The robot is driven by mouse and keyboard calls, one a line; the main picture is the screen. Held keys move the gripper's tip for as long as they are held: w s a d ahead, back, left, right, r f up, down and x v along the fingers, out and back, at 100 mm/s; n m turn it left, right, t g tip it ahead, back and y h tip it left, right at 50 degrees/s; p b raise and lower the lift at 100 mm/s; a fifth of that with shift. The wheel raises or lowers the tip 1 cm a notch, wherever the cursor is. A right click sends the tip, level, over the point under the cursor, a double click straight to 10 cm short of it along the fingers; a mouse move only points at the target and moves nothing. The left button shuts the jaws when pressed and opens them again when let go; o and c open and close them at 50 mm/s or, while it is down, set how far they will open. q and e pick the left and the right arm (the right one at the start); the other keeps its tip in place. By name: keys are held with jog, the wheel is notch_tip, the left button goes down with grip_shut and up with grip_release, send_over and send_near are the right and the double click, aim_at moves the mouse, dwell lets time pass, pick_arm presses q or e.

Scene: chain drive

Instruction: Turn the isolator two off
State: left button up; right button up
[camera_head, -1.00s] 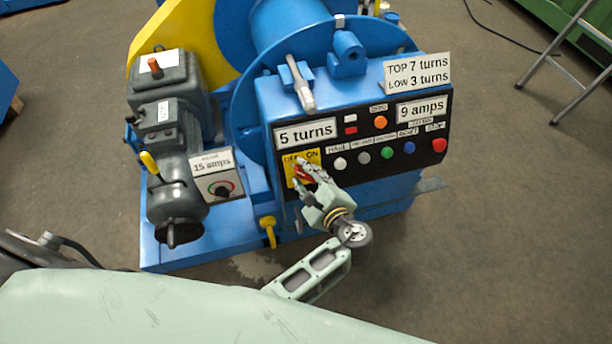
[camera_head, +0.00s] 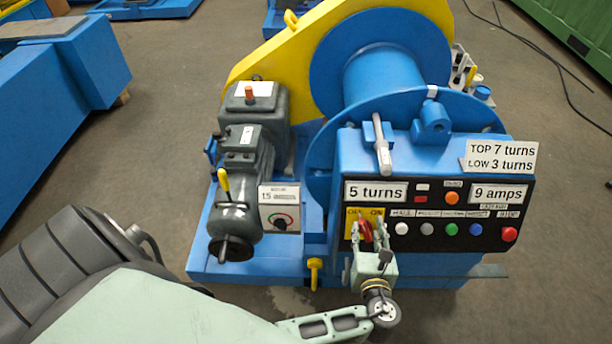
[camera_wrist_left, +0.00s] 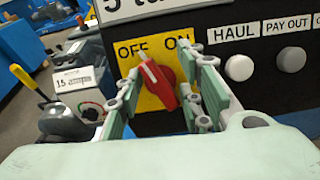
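A red rotary isolator handle (camera_head: 365,230) sits on a yellow plate marked OFF and ON, at the left end of the black control panel. In the left wrist view the red handle (camera_wrist_left: 160,85) slants, its white-marked upper end leaning left toward OFF. My left gripper (camera_head: 369,229) is open at the plate. In the left wrist view its fingers (camera_wrist_left: 168,66) stand on either side of the handle; the right finger is close to it, and I cannot tell if it touches. A second, small rotary switch (camera_head: 281,223) is on the motor's 15 amps box. My right gripper is not in view.
Several push buttons, from white (camera_head: 402,229) to red (camera_head: 509,234), line the panel right of the plate. A grey motor (camera_head: 240,195) with a yellow lever stands left. The blue winch drum (camera_head: 385,75) is behind.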

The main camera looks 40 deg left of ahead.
pick_arm(q)
jog(key=m+h+p, duration=0.1)
jog(key=m, duration=0.3)
jog(key=shift+m, duration=0.4)
jog(key=m+h, duration=0.1)
jog(key=m, duration=0.2)
jog(key=shift+m, duration=0.4)
jog(key=shift+s+d+m, duration=0.2)
jog(key=shift+m, duration=0.2)
jog(key=v, duration=0.7)
jog(key=s+a+f+n+g+h, duration=0.1)
jog(key=s+f+n, duration=0.4)
jog(key=f, duration=0.5)
jog(key=s+a+f+n+g+h, duration=0.1)
jog(key=s+a+f+n+g, duration=0.2)
jog(key=f, duration=0.7)
jog(key=s+a+f+n+g+h, duration=0.1)
jog(key=s+a+f+n+g, duration=0.2)
jog(key=s+f+n, duration=0.4)
jog(key=shift+s+f+n+g+h, duration=0.3)
jog(key=shift+f+g, duration=0.3)
jog(key=shift+f, duration=0.9)
